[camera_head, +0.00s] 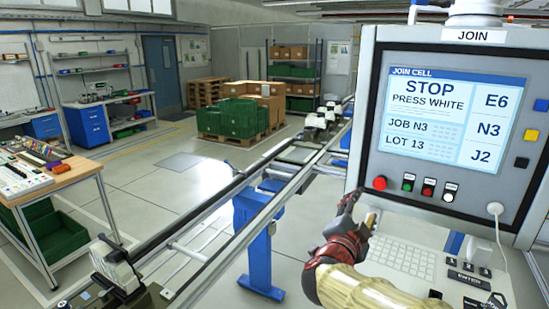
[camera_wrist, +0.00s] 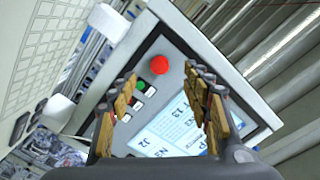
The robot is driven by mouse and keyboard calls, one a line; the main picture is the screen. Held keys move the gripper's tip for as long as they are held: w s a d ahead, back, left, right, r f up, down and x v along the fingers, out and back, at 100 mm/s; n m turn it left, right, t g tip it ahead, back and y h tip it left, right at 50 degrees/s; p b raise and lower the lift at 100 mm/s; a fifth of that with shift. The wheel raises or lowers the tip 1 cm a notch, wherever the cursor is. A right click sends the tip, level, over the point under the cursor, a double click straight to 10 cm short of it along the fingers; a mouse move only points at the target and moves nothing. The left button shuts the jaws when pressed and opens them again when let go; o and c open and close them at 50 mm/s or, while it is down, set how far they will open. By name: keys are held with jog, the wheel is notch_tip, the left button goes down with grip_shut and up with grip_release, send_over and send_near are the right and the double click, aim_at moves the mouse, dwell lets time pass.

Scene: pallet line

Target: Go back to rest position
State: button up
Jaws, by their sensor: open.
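My gripper (camera_head: 360,208) is in front of the lower left edge of the JOIN control panel (camera_head: 366,110), below its large red button (camera_head: 380,183). The jaws are open, with nothing between them. In the wrist view my gripper (camera_wrist: 160,80) points at the panel, its fingers on either side of the button row. The screen (camera_head: 445,115) reads STOP, PRESS WHITE, JOB N3, LOT 13. A green button (camera_head: 408,183), a smaller red button (camera_head: 428,187) and a white button (camera_head: 450,192) sit right of the large red one. Contact with the panel cannot be told.
A keyboard (camera_head: 405,256) lies below the panel, close to my arm. A white cable hangs at right. A conveyor rail (camera_head: 225,250) runs diagonally at left. Green crates (camera_head: 230,118) stand on a pallet behind it. Clear floor (camera_head: 150,165) lies beyond the rail.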

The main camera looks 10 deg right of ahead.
jog(key=w+a+f+n+y, duration=0.3)
jog(key=a+f+n+y, duration=0.35)
jog(key=a, duration=0.35)
jog(key=s+a+f+n+g+y, duration=0.3)
jog(key=s+a+f+n+y, duration=0.3)
jog(key=a, duration=0.3)
jog(key=s+d+f+n+g, duration=0.2)
jog(key=s+g, duration=0.1)
jog(key=s, duration=0.8)
jog(key=s+d+f+n+g, duration=0.2)
jog(key=s+f+n+g, duration=0.1)
jog(key=s, duration=0.8)
jog(key=s+d+r+h, duration=0.2)
jog(key=s+d+r, duration=0.1)
jog(key=d, duration=0.1)
jog(key=shift+s+d+r+m+t, duration=0.3)
jog(key=shift+d+r+m, duration=0.05)
jog(key=shift+c, duration=0.6)
